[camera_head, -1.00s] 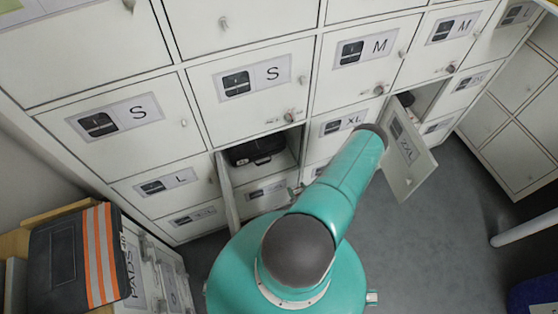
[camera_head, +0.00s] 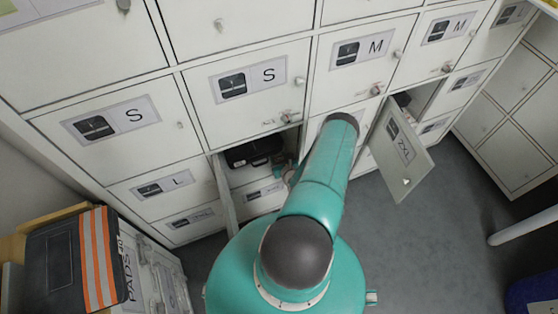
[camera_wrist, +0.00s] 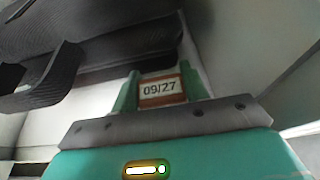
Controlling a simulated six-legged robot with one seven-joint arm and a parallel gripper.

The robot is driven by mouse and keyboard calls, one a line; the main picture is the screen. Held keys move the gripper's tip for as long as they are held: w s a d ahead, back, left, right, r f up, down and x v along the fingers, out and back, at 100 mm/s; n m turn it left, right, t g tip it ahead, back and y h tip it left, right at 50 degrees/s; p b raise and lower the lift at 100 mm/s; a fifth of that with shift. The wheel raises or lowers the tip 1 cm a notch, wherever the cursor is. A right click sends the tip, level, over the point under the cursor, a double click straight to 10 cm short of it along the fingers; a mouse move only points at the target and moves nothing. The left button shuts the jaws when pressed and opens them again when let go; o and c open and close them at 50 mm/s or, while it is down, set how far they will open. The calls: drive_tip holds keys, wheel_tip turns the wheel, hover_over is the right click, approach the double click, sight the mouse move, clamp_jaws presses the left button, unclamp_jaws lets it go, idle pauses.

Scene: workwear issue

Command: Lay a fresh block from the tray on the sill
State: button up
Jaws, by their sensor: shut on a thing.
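My gripper (camera_wrist: 161,76) is shut on a small block (camera_wrist: 162,92) in the wrist view. The block has an orange-brown edge and a pale label reading 09/27, and sits between the two green fingers. In the head view my arm reaches toward an open locker compartment (camera_head: 285,140) in the lower row; a small part of its end (camera_head: 290,173) shows at the compartment's right side. The block is hidden there. Inside the compartment lies a black item (camera_head: 253,151); dark ribbed shapes (camera_wrist: 110,50) fill the upper left of the wrist view. I cannot pick out a tray or a sill.
The open compartment's door (camera_head: 226,192) stands out on its left. A second open door marked 2XL (camera_head: 400,150) stands to the right of my arm. A white PADS unit (camera_head: 150,270) with a black, orange-striped item (camera_head: 75,262) is at lower left. Grey floor (camera_head: 440,225) is clear at right.

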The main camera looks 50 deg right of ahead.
drive_tip(key=shift+s+a+f, duration=0.15)
drive_tip(key=shift+f, duration=0.35)
drive_tip(key=shift+f, duration=0.15)
drive_tip(key=o, duration=1)
drive_tip(key=v, duration=1.2)
